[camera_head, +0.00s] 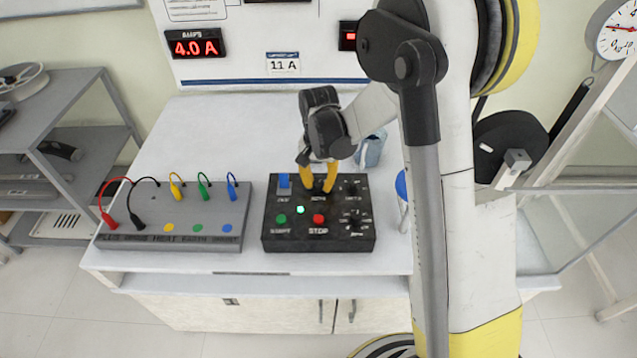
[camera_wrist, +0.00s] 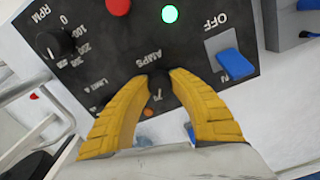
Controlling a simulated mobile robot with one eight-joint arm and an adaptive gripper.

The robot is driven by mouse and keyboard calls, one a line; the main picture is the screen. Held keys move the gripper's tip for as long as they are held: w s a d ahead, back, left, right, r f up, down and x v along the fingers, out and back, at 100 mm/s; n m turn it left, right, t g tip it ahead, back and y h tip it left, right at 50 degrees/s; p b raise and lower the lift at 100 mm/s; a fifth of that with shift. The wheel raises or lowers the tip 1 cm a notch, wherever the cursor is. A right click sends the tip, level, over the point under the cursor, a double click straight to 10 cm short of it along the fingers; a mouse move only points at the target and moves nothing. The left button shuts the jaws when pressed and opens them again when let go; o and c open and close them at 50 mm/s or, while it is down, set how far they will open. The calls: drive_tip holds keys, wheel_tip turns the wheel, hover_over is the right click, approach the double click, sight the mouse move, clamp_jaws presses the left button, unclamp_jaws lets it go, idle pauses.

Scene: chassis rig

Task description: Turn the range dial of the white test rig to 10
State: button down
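My gripper (camera_head: 319,188) reaches down to the black control box (camera_head: 290,243) on the white bench. In the wrist view its two yellow fingers (camera_wrist: 159,74) close on either side of a small black knob (camera_wrist: 158,84) marked AMPS, seeming to touch it. The knob's pointer and the numbers around it are mostly hidden; I cannot read its setting. No label reading "range" is legible. A dial marked RPM (camera_wrist: 55,43) is apart from the fingers. The red display (camera_head: 195,43) on the white back panel reads 4.0 A, and a placard (camera_head: 283,65) shows 11 A.
The box also has a blue switch (camera_wrist: 235,64), a lit green lamp (camera_wrist: 169,14) and a red STOP button (camera_head: 319,219). A grey box (camera_head: 165,241) with several coloured leads stands to the left. The bench behind that is clear. A blue-and-white object (camera_head: 370,149) stands behind the control box.

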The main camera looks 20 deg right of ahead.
drive_tip(key=shift+n, duration=0.4)
drive_tip(key=n, duration=0.5)
drive_tip(key=shift+n, duration=0.3)
drive_tip(key=n, duration=0.5)
drive_tip(key=shift+n, duration=0.4)
drive_tip(key=c, duration=1.1)
unclamp_jaws()
drive_tip(key=shift+r, duration=0.15)
